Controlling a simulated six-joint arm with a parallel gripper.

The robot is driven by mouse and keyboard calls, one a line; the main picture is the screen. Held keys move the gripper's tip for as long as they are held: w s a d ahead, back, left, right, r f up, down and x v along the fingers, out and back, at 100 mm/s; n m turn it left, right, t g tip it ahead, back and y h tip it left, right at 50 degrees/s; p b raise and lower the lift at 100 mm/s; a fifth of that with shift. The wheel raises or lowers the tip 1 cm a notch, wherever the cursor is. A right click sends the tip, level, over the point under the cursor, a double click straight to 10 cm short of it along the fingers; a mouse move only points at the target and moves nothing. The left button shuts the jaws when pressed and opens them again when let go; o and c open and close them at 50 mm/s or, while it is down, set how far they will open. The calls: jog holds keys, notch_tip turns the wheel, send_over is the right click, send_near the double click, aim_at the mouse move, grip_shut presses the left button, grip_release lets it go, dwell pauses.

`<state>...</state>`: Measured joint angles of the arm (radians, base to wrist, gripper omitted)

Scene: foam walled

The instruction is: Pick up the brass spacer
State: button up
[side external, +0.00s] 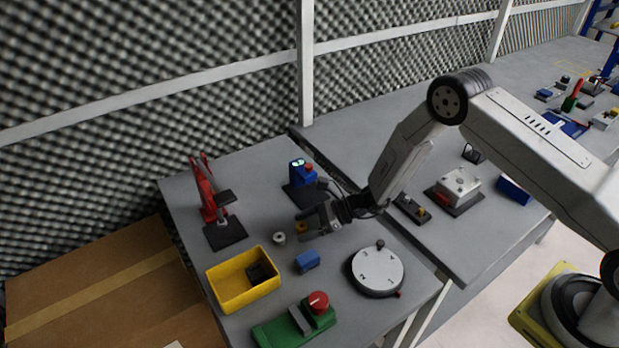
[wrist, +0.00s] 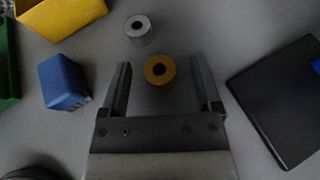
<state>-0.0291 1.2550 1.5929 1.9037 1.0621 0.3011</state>
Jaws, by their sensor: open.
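The brass spacer (wrist: 159,70) is a short gold-coloured ring with a dark hole, upright on the grey table. In the wrist view it lies between the two fingers of my gripper (wrist: 160,82), near their tips, with a gap on each side. My gripper is open and empty. In the side external view my gripper (side external: 305,225) is low over the table, and the brass spacer (side external: 301,228) shows partly at its fingers. I cannot tell the exact height of the fingertips over the table.
A silver spacer (wrist: 138,29) stands just beyond the brass one. A blue block (wrist: 63,82) and yellow bin (side external: 243,280) are to the left in the wrist view. A dark plate (wrist: 283,100) lies to the right. A round white-topped fixture (side external: 377,270) and red press (side external: 207,190) stand on the table.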

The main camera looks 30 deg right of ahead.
aim_at(305, 225)
jog(key=shift+c, duration=0.2)
grip_shut()
jog(key=shift+r, duration=0.1)
jog(key=shift+r, duration=1.55)
jog(key=s+d+r, duration=0.3)
jog(key=s+r, duration=0.6)
jog(key=s, duration=0.4)
jog(key=shift+s+d+r, duration=0.3)
jog(key=shift+r, duration=0.1)
